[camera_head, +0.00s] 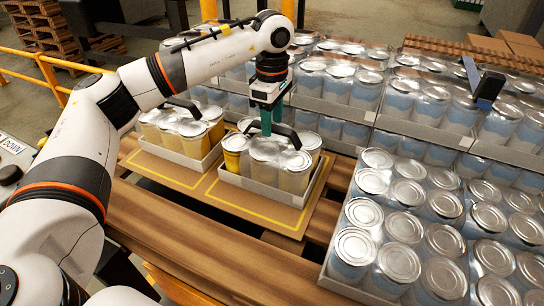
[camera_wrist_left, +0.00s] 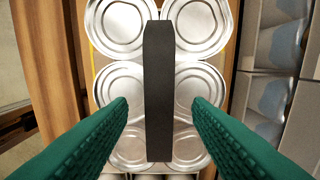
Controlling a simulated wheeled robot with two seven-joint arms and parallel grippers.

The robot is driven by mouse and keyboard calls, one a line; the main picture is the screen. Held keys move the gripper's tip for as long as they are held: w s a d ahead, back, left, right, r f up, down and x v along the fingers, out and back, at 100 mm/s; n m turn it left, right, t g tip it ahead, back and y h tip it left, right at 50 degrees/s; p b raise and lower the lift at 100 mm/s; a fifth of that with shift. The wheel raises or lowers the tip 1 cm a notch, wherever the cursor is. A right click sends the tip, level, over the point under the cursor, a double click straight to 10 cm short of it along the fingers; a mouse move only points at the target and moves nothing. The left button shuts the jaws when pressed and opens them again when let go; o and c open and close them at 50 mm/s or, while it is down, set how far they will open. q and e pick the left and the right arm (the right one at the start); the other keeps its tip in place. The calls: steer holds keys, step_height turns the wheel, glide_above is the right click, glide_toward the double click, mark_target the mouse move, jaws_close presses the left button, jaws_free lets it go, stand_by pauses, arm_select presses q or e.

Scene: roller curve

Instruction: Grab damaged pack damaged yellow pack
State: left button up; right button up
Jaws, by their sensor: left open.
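A pack of yellow cans (camera_head: 262,170) with silver lids sits in a grey tray on a brown, yellow-lined board in the head view. One can at its left shows bare yellow, unlike the duller ones beside it. A black strap handle (camera_wrist_left: 158,90) arches over its lids. My left gripper (camera_head: 268,120) is open just above this pack, pointing down. In the left wrist view its green fingers (camera_wrist_left: 160,110) stand on both sides of the handle, apart from it. A second yellow pack (camera_head: 180,130) with a black handle stands behind it to the left. My right gripper is not in view.
Shrink-wrapped blue-and-silver cans (camera_head: 405,215) fill trays at the right and back, close beside the pack. A brown board (camera_head: 205,190) lies on wooden slats. A yellow railing (camera_head: 50,75) and stacked pallets (camera_head: 45,25) stand at the back left.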

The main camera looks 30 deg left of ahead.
arm_select(q)
steer(key=shift+f, duration=1.55)
jaws_close()
steer(key=shift+r, duration=0.1)
